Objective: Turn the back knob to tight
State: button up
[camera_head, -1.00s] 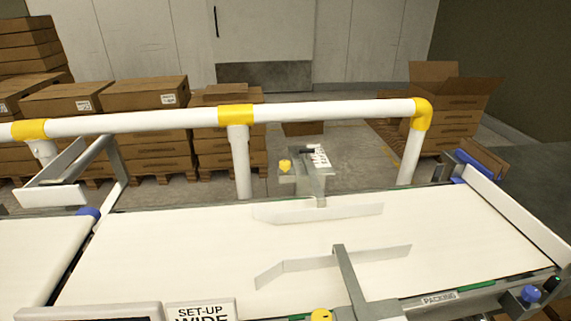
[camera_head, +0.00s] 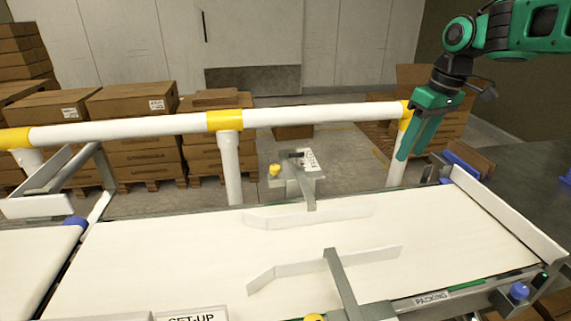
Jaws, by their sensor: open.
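The back knob (camera_head: 275,170) is small and yellow. It sits at the left of a grey bracket (camera_head: 306,181) behind the belt, beside a small printed label (camera_head: 311,161) too small to read. A front yellow knob (camera_head: 313,317) is cut off by the bottom edge. My green gripper (camera_head: 409,157) hangs at the upper right, fingers pointing down, open and empty. In the picture it is well to the right of the back knob and overlaps the right end of the white rail.
A white rail (camera_head: 300,115) with yellow joints runs behind the belt (camera_head: 170,260). Two guide plates, back (camera_head: 310,217) and front (camera_head: 330,266), stand over the belt. A "PACKING" label (camera_head: 431,298) is at front right. Boxes (camera_head: 130,100) are stacked behind the rail.

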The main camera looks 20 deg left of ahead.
jog(key=w+a+n+y, duration=0.1)
jog(key=w+a+n, duration=0.15)
jog(key=a, duration=0.55)
jog(key=w+a+n, duration=0.2)
jog(key=a+n, duration=0.1)
jog(key=a, duration=0.5)
jog(key=n+g+y, duration=0.2)
jog(key=n, duration=0.3)
send_near(276, 166)
jog(key=x, duration=0.8)
jog(key=shift+s+f, duration=0.1)
jog(key=shift+s, duration=0.05)
jog(key=shift+t, duration=0.3)
jog(key=c, duration=1.1)
